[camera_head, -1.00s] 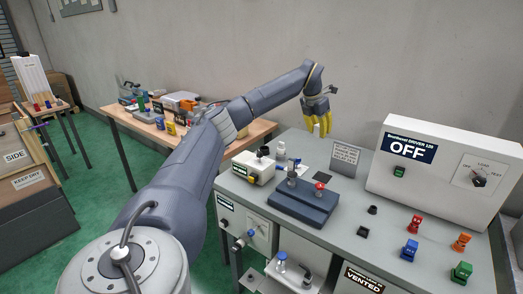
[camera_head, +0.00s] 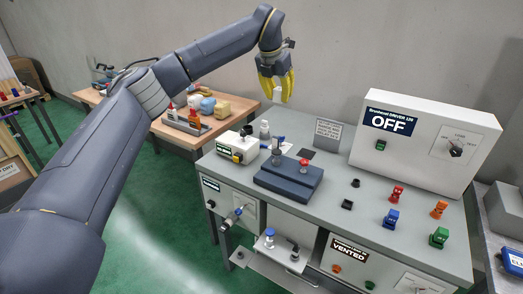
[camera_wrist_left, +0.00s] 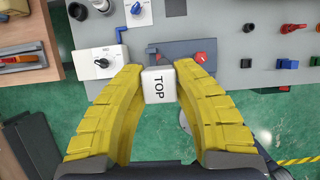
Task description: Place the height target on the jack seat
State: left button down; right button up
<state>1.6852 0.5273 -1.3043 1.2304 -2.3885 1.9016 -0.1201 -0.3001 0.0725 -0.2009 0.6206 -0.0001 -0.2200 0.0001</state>
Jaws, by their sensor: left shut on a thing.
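The height target is a small white block (camera_wrist_left: 159,86) marked TOP in the left wrist view. My left gripper (camera_wrist_left: 159,72) is shut on it, with yellow fingers on both sides. In the head view the gripper (camera_head: 277,94) points down in the air above the back of the bench, and the white block (camera_head: 277,96) shows small between its tips. A dark blue base (camera_head: 287,183) with a post and a red knob (camera_head: 304,162) stands on the bench below. I cannot tell which part is the jack seat. The right gripper is not in view.
A white control box (camera_head: 418,140) reading OFF stands at the right, with a small sign (camera_head: 327,133) to its left. A white device (camera_head: 238,148) with a dial is left of the blue base. Coloured blocks, including a blue one (camera_head: 391,219), sit at the front right.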

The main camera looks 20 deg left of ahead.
aim_at(278, 150)
pick_arm(q)
notch_tip(278, 150, down, 20)
jog(key=shift+r, duration=0.2)
dwell(0.6)
jog(key=shift+f, duration=0.1)
jog(key=c, duration=1.1)
grip_release()
jog(key=shift+c, duration=0.2)
jog(key=v, duration=1.2)
